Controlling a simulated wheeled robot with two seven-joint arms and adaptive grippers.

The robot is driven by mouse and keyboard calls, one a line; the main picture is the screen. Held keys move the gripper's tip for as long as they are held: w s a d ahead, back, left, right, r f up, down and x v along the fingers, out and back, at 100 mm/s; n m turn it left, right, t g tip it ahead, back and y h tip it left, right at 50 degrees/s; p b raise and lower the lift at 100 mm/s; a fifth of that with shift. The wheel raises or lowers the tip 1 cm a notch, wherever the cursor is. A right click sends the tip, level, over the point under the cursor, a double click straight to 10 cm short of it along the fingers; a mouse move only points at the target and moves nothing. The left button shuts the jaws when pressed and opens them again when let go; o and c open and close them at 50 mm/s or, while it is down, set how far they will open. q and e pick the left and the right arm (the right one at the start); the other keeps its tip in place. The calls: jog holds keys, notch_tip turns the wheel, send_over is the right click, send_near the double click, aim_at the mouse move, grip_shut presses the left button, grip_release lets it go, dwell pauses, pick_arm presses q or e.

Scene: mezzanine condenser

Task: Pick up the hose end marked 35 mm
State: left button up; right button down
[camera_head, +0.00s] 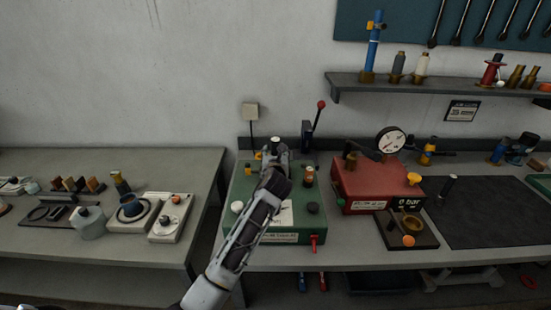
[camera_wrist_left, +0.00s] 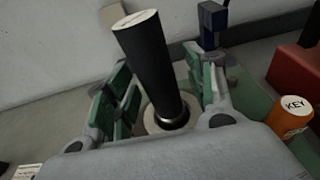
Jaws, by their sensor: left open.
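A black cylindrical hose end (camera_wrist_left: 152,62) with a pale, marked top stands in a round light collar (camera_wrist_left: 150,118) in the left wrist view. The marking is too small to read, so I cannot tell whether it says 35 mm. My left gripper (camera_head: 273,160) is over the green bench unit (camera_head: 285,237) in the head view. Its jaws are open, with green-padded fingers on both sides of the black hose end; I cannot tell whether either pad touches it. In the head view the gripper largely hides the hose end. My right gripper is in neither view.
An orange cap marked KEY (camera_wrist_left: 290,116) stands close to the right of the gripper. A lever with a red knob (camera_head: 318,115) rises behind it. A red gauge box (camera_head: 372,188) stands to the right. A dark mat (camera_head: 485,215) lies further right.

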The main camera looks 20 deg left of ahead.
aim_at(275, 139)
pick_arm(q)
jog(key=shift+w, duration=0.1)
dwell(0.4)
grip_shut()
jog(key=shift+r, duration=0.15)
jog(key=shift+r, duration=4.95)
